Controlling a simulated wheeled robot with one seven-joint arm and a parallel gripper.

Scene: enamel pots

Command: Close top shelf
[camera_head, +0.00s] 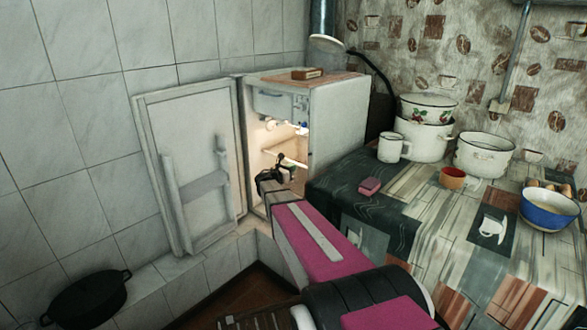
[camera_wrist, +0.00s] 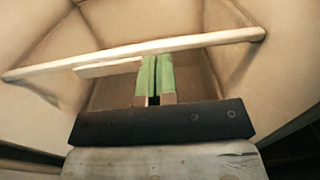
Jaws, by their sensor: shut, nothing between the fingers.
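A small refrigerator (camera_head: 340,122) stands open against the tiled wall, its door (camera_head: 195,165) swung wide to the left. A grey-blue panel (camera_head: 273,104) sits at the top of its lit interior; I cannot tell for sure whether this is the top shelf or how far it is open. My gripper (camera_head: 292,170) is at the fridge opening, below that panel, with its fingertips partly hard to make out. In the wrist view its green fingers (camera_wrist: 154,78) are shut and empty, with tips close to a pale bar (camera_wrist: 180,44) crossing the interior; contact is unclear.
A pale interior shelf (camera_head: 285,160) lies near my gripper. A small brown box (camera_head: 307,73) rests on the fridge top. The table (camera_head: 400,235) at right carries enamel pots (camera_head: 484,157), a white mug (camera_head: 393,148) and a blue bowl (camera_head: 549,208). A black pan (camera_head: 88,299) sits lower left.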

